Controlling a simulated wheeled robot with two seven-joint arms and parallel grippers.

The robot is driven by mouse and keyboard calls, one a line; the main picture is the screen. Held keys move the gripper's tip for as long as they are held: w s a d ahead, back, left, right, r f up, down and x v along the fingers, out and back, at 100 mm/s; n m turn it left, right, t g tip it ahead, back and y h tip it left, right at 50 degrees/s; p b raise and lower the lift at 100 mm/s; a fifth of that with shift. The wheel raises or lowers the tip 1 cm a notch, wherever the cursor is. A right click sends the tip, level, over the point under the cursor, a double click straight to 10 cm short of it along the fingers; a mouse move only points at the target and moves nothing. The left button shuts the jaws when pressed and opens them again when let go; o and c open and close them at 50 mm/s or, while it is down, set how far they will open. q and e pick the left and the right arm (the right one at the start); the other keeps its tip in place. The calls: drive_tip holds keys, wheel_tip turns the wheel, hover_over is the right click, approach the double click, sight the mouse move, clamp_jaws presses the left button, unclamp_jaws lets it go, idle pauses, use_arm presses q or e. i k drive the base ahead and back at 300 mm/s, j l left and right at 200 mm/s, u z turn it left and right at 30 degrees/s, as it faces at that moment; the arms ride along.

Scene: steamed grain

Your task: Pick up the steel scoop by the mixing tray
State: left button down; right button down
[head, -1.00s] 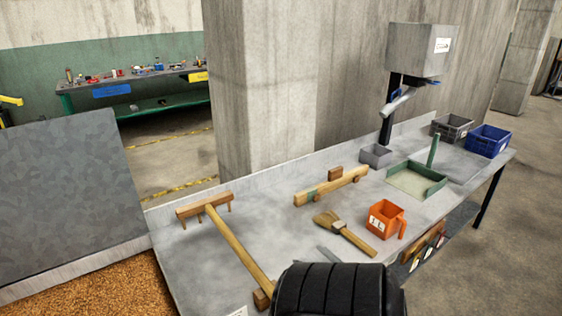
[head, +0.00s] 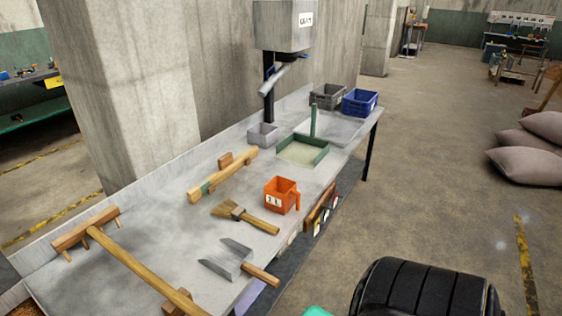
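A steel scoop (head: 228,260) with a wooden handle lies on the near part of the grey workbench (head: 160,222), its handle pointing right toward the bench's front edge. A shallow green-walled tray (head: 318,154) with pale contents and an upright green handle stands farther back on the bench; I cannot tell whether this is the mixing tray. Neither of my grippers is in view. A black ribbed part at the bottom right looks like part of my own arm.
A wooden bar (head: 222,175), a small grey box (head: 262,135), a grey crate (head: 327,96) and a blue crate (head: 360,102) stand farther back. The floor right of the bench is open, with sacks (head: 532,143) beyond.

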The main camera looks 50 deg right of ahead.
sight(227, 259)
drive_tip(key=z, duration=1.25)
drive_tip(key=u, duration=2.2)
drive_tip(key=z, duration=2.2)
